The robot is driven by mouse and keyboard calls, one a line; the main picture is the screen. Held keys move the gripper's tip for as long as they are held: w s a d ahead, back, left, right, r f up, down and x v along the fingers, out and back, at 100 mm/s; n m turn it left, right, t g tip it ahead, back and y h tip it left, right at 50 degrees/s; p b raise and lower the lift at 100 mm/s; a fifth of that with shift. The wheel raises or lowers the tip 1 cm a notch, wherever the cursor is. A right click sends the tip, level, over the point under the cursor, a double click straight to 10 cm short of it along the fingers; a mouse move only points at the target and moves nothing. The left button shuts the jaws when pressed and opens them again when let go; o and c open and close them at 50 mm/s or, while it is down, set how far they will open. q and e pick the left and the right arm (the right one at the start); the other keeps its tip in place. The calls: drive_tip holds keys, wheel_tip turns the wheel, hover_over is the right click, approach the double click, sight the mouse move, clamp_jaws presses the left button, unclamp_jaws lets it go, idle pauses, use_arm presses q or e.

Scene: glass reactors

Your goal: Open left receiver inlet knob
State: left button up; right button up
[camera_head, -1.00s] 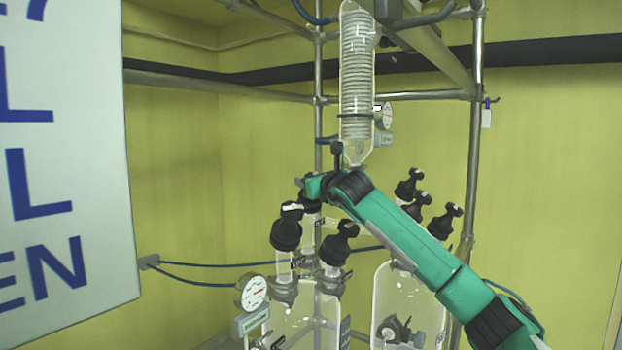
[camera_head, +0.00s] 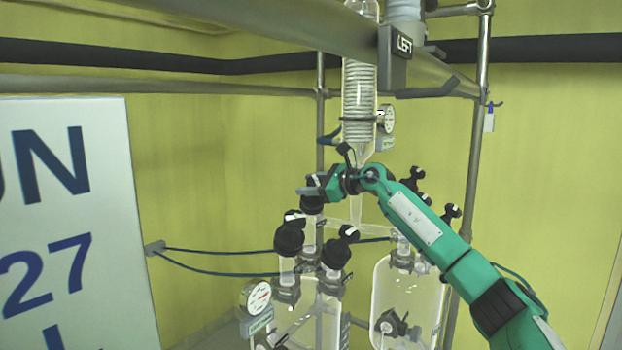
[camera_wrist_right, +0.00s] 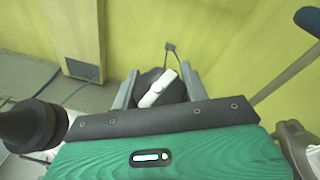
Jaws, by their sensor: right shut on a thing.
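My right gripper (camera_head: 307,190) is at the top of the left glass receiver (camera_head: 305,310), below the coiled glass condenser (camera_head: 359,100). In the right wrist view, a black knob with a white bar handle (camera_wrist_right: 158,89) sits between the two fingers of the right gripper (camera_wrist_right: 157,92), which is shut on it. The white bar lies at a slant between the fingers. In the head view the gripper mostly hides this knob. My left gripper is not in view.
Other black knobs (camera_head: 290,236) (camera_head: 336,254) stand close below the gripper. A second glass vessel (camera_head: 410,300) is at right. A large white sign (camera_head: 70,220) fills the left. A gauge (camera_head: 256,297) sits low in front.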

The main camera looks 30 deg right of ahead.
drive_tip(key=shift+a+n+g+y+p, duration=0.1)
drive_tip(key=shift+n+g+y+p, duration=0.5)
drive_tip(key=shift+n+g, duration=0.5)
drive_tip(key=shift+f+n+y, duration=0.1)
drive_tip(key=shift+n+y, duration=0.2)
drive_tip(key=o, duration=1)
drive_tip(key=shift+s+d+b, duration=0.2)
drive_tip(key=shift+s+b, duration=0.1)
drive_tip(key=shift+b, duration=0.05)
drive_tip(key=b+v, duration=0.3)
drive_tip(key=v, duration=0.4)
drive_tip(key=shift+w+a, duration=0.1)
